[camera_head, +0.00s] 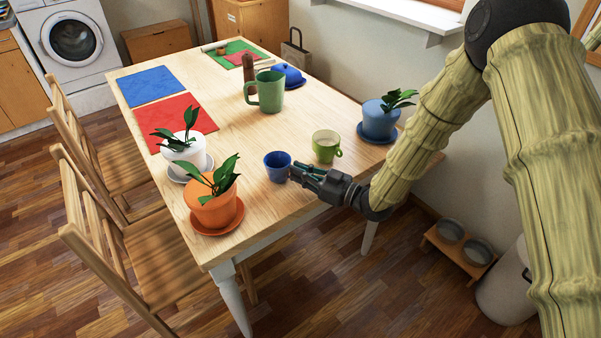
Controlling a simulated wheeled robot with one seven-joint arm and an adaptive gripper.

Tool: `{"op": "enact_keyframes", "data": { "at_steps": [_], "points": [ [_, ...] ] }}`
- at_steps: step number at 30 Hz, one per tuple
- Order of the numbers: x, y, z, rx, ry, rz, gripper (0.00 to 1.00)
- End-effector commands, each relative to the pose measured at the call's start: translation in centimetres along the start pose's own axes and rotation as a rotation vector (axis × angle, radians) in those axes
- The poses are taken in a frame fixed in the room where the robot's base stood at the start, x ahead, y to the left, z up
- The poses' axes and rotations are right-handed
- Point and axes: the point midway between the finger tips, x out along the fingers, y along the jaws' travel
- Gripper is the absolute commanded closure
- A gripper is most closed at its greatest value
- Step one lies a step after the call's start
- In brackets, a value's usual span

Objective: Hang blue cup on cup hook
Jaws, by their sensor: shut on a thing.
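My gripper (301,174) reaches in from the right and is shut on the cup's right side. The fingers hide that side and the cup's handle. I cannot tell whether the cup rests on the table or is slightly lifted. No cup hook can be made out in this view.
A green cup (325,147) stands just behind my gripper. An orange pot (214,207), a white pot (187,160) and a blue pot (379,119) hold plants. A large green mug (267,92) stands farther back. Chairs (130,240) line the left side.

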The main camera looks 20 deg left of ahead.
Motion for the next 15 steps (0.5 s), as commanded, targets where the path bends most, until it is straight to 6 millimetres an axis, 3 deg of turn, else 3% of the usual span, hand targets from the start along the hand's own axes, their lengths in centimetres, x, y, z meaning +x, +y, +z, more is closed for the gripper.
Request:
{"op": "enact_keyframes", "data": {
  "at_steps": [12,15],
  "points": [
    [-0.01,0.01,0.59,0.0,0.001,0.0,1.0],
    [-0.02,0.01,0.52,0.0,0.001,0.0,0.78]
  ]
}}
